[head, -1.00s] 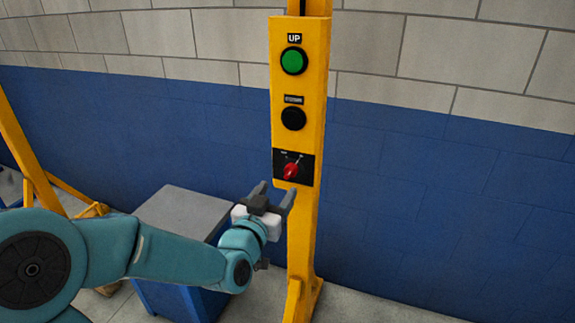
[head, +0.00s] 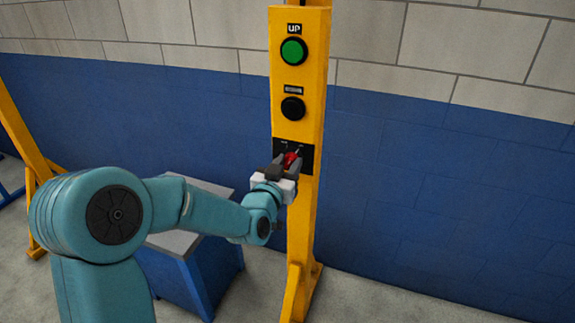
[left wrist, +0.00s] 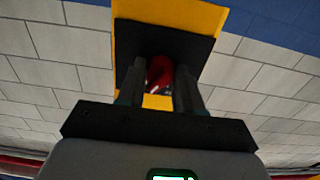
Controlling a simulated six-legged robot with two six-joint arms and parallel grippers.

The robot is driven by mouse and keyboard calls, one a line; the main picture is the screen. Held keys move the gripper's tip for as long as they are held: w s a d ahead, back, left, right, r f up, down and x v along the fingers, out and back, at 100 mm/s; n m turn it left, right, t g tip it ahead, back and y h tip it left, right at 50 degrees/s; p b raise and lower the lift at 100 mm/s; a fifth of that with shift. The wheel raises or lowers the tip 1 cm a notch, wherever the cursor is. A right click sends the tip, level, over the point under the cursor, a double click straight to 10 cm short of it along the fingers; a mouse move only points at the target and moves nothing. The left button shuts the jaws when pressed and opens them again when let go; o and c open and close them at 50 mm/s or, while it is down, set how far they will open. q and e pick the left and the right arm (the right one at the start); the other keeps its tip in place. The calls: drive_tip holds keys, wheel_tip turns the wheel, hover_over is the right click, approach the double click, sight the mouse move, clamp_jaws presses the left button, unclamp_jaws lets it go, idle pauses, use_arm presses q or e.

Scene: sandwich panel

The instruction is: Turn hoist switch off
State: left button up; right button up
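The hoist switch is a red rotary knob (head: 291,160) on a black plate (head: 309,158) low on the yellow control panel (head: 312,105). The knob also shows in the left wrist view (left wrist: 159,76), between the two fingers. My left gripper (head: 287,162) is at the switch, with one finger on each side of the knob. In the left wrist view the fingers (left wrist: 160,88) stand apart around it; I cannot tell whether they touch it. The plate's small lettering is too small to read. My right gripper is in neither view.
Above the switch are a black button (head: 293,108) and a green button (head: 293,51) labelled UP. A blue cabinet with a grey top (head: 175,243) stands left of the yellow post. A blue and white block wall (head: 430,190) is behind. The floor at right is clear.

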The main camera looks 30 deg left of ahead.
use_arm(q)
drive_tip(key=shift+f+n+b, duration=0.2)
drive_tip(key=shift+n+b, duration=0.2)
drive_tip(key=shift+b, duration=0.45)
drive_tip(key=n+b, duration=0.8)
drive_tip(key=b, duration=0.4)
drive_tip(key=shift+d, duration=0.1)
drive_tip(key=shift+r+n+b, duration=0.25)
drive_tip(key=shift+n+b, duration=1.15)
drive_tip(key=shift+n, duration=0.2)
drive_tip(key=o, duration=1.1)
drive_tip(key=shift+c, duration=0.2)
drive_tip(key=shift+s, duration=0.1)
